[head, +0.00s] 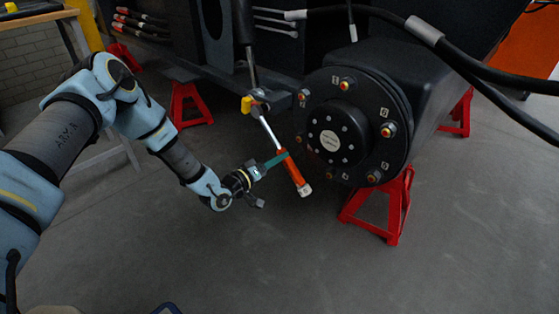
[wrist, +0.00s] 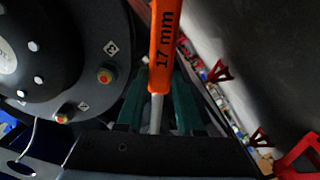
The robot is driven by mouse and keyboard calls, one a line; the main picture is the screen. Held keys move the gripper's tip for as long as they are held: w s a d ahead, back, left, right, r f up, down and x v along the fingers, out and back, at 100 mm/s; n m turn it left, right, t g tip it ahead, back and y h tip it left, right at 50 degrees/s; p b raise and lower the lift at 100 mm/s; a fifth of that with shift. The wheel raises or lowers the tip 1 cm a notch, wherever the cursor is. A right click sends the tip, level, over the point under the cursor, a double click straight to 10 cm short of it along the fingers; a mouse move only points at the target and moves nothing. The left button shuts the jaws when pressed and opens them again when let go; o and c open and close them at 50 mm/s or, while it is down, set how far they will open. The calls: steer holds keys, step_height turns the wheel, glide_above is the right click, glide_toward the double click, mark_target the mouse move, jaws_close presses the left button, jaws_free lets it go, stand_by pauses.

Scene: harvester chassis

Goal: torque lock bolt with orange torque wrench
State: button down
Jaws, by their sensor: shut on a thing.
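The orange torque wrench (head: 293,173) has an orange handle and a silver shaft, and slants up and left to a head beside the hub. My gripper (head: 283,157) is shut around the handle with green fingers. In the wrist view the handle (wrist: 163,45) reads "17 mm" and runs between the fingers (wrist: 160,88). The round black hub (head: 330,141) carries several orange-tipped bolts (head: 388,130) with small white labels. Two of these bolts show in the wrist view (wrist: 105,76), left of the handle. Which one is the lock bolt I cannot tell.
A yellow piece (head: 247,105) shows at the wrench's upper end, near a dark rod. Red stands (head: 380,208) support the chassis. Black hoses (head: 450,55) cross above the hub. A workbench (head: 40,25) stands at the far left. The grey floor in front is clear.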

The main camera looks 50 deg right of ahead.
steer(key=shift+w+d+f+m+b, duration=0.1)
steer(key=shift+w+f+m+b, duration=0.3)
steer(key=shift+w+f+m, duration=0.25)
steer(key=w+m+b, duration=0.1)
steer(key=w+f+m+b, duration=0.1)
steer(key=shift+w+f, duration=0.3)
steer(key=w+m+b, duration=0.1)
steer(key=w+f+m+b, duration=0.1)
steer(key=shift+w+d, duration=0.15)
steer(key=shift+w, duration=0.15)
stand_by(0.4)
steer(key=shift+w+f, duration=0.1)
